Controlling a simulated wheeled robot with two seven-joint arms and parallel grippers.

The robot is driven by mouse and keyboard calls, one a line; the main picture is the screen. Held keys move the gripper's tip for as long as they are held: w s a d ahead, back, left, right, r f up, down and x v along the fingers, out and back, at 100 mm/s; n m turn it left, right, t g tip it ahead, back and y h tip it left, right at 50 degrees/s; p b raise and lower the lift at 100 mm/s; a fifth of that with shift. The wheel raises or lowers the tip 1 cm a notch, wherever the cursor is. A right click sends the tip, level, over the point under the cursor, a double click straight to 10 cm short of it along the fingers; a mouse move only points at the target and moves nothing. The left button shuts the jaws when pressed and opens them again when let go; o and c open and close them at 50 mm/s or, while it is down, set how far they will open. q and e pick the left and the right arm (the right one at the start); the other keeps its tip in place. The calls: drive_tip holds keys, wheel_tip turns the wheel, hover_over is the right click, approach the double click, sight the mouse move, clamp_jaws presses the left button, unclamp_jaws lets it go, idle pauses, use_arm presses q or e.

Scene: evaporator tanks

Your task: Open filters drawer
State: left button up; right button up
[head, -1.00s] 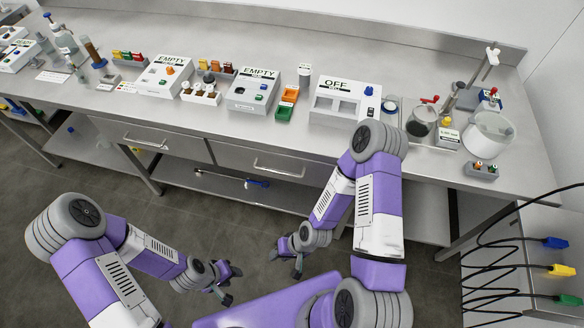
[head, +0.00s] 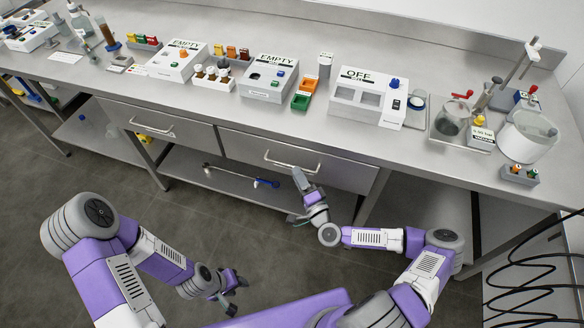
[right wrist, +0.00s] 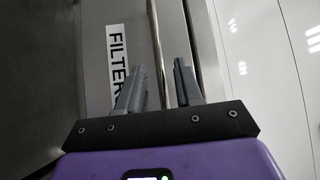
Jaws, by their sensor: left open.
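The filters drawer (head: 340,174) is the right-hand one of two grey drawers under the counter, and it looks shut. Its bar handle (head: 275,163) shows in the head view. In the right wrist view the drawer front (right wrist: 95,85) carries a label reading "FILTER", partly hidden by a finger. My right gripper (head: 300,182) is at the handle; in the right wrist view the open fingers (right wrist: 164,82) stand on either side of the handle bar (right wrist: 156,45), with gaps visible. My left gripper (head: 236,291) is open and empty, low above the floor, away from the drawers.
A second drawer (head: 150,118) is on the left. A lower shelf (head: 225,178) holds a blue-ended tool (head: 266,183). The counter above carries boxes marked EMPTY and OFF (head: 368,95), bottles and a glass vessel (head: 528,138). Black cables (head: 530,270) hang at the right.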

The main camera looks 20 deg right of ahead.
sight(292, 166)
drive_tip(key=shift+x, duration=2.4)
drive_tip(key=shift+f, duration=0.1)
clamp_jaws()
drive_tip(key=shift+a, duration=0.1)
